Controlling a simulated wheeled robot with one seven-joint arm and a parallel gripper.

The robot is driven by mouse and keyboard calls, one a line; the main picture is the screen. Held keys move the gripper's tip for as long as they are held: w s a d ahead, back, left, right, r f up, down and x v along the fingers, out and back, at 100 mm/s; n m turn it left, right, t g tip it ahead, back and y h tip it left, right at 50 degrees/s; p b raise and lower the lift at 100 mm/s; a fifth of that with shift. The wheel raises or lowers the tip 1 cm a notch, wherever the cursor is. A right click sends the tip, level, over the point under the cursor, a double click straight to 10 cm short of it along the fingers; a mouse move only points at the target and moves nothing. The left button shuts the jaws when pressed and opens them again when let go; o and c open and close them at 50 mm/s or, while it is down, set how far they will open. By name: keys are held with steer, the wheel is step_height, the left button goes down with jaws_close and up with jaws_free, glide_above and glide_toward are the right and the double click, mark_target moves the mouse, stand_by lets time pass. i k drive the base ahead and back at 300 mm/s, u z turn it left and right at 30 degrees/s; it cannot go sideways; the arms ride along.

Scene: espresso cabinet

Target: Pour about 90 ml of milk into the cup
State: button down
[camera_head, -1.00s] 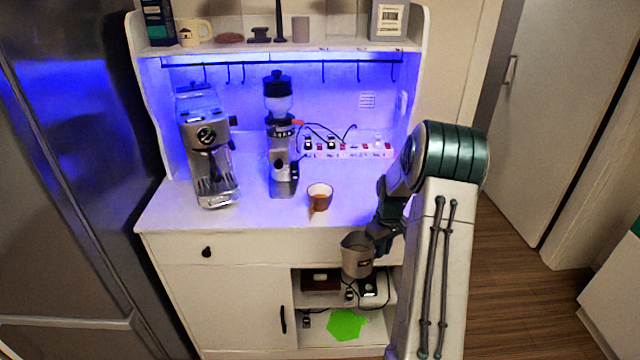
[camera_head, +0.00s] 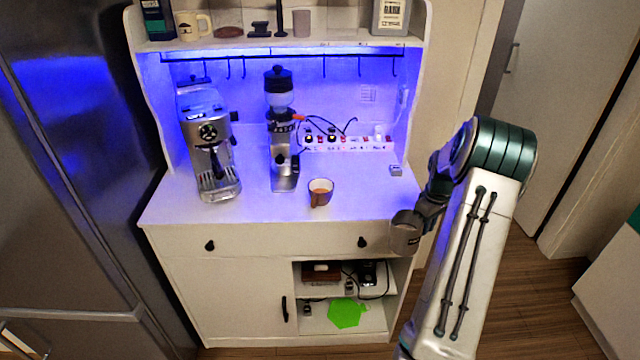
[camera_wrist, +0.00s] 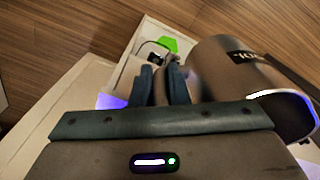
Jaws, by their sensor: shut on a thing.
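The cup (camera_head: 320,192), white inside with a brown lower part, stands upright on the white counter right of the grinder. Something brownish shows inside it. My gripper (camera_head: 426,212) is shut on the metal milk pitcher (camera_head: 405,236), in front of the counter's right front corner. The pitcher looks roughly upright and is apart from the cup. In the wrist view, my gripper's dark fingers (camera_wrist: 162,86) show beside the large pitcher (camera_wrist: 235,85). Its handle is mostly hidden by the fingers, and I cannot see any milk inside.
The espresso machine (camera_head: 208,145) and the grinder (camera_head: 281,135) stand on the counter (camera_head: 250,208) left of the cup. A power strip (camera_head: 345,143) with cables lies behind the cup. Open shelves (camera_head: 375,318) lie below.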

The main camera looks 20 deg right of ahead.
mark_target(320, 189)
steer(key=i, duration=0.95)
